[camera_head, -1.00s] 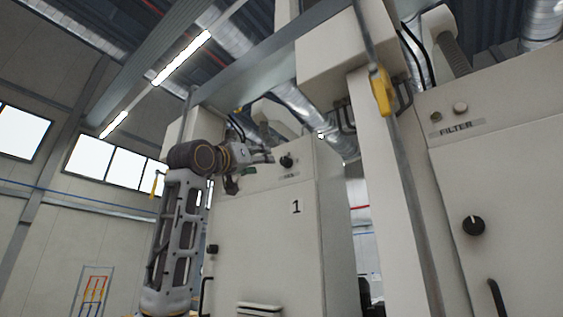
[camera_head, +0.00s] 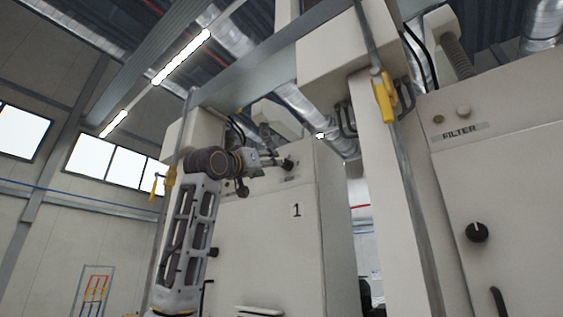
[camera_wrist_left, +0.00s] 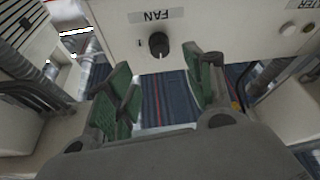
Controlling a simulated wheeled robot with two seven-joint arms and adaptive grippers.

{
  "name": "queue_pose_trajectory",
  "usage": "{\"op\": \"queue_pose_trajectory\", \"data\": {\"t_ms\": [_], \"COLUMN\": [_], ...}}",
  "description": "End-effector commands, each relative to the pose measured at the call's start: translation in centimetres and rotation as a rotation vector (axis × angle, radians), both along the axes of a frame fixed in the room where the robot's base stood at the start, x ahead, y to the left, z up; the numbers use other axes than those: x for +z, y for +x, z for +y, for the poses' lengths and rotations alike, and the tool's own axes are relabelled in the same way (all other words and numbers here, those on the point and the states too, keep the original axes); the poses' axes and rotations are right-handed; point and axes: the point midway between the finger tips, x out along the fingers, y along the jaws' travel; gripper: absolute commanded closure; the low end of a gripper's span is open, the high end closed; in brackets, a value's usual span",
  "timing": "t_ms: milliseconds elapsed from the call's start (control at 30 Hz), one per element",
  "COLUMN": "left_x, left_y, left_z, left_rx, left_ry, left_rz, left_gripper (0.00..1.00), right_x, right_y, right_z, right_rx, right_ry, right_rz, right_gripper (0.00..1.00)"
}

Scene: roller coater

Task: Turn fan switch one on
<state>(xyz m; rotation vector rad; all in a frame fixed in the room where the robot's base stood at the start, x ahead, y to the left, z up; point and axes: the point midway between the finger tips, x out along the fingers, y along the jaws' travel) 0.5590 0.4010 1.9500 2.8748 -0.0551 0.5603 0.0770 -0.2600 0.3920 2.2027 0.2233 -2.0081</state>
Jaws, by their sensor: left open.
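The fan switch is a black round knob (camera_wrist_left: 158,45) on a pale panel, beside an upside-down FAN label (camera_wrist_left: 156,15) in the left wrist view. In the head view the knob (camera_head: 288,163) sits high on the cabinet marked 1 (camera_head: 265,235). My left gripper (camera_wrist_left: 165,85) is open, its green-padded fingers spread with nothing between them. The knob lies just beyond the fingertips, roughly in line with the gap. In the head view my left gripper (camera_head: 276,162) is right beside the knob and partly overlaps it; contact cannot be told. My right gripper is out of view.
A second cabinet labelled FILTER (camera_head: 463,131) stands at right with its own black knob (camera_head: 477,232). A pale post and pipe with a yellow handle (camera_head: 384,96) stand between the cabinets. Ducts (camera_head: 300,105) and beams run overhead.

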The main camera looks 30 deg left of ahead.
Motion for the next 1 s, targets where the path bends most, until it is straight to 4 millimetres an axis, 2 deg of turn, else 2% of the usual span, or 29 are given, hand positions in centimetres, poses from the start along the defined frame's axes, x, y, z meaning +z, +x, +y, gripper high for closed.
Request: {"op": "queue_pose_trajectory", "data": {"t_ms": [500,1000], "left_x": [2.1,3.6], "left_y": [4.8,8.5], "left_z": [0.0,0.0], "left_rx": [-0.001,0.000], "left_ry": [-0.001,0.000], "left_rz": [0.002,0.001], "left_gripper": [0.47,0.47], "right_x": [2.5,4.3], "right_y": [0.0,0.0], "right_z": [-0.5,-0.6], "right_rx": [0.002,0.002], "right_ry": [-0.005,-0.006], "right_rz": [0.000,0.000], "right_gripper": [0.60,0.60]}}
